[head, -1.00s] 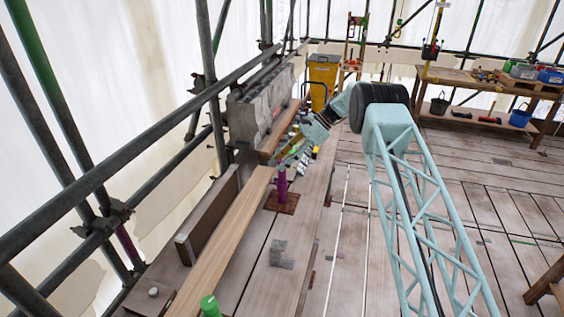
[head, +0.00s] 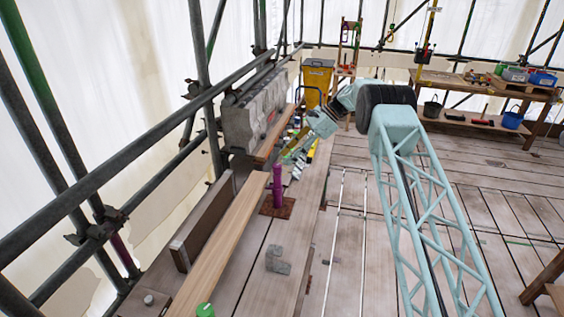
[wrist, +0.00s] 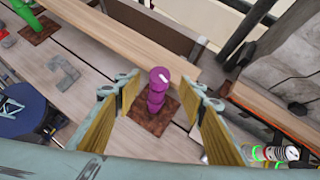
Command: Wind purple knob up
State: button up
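The purple knob (head: 277,184) is an upright post with a rounded top, standing on a reddish-brown square plate (head: 270,210) on the planks. In the wrist view the purple knob (wrist: 157,88) shows a pale mark on its top and stands on its plate (wrist: 141,114). My gripper (wrist: 160,95) is open, its yellow-padded fingers to the left and right of the knob in that picture. No contact with the knob shows. In the head view my gripper (head: 292,158) is just above and right of the knob.
A long pale plank (head: 228,243) lies left of the knob. A green knob (head: 205,310) stands at the near end. A grey block (head: 277,260) lies on the boards. Stone blocks (head: 255,115) and several small items stand beyond. Scaffold tubes line the left.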

jog(key=shift+v, duration=2.45)
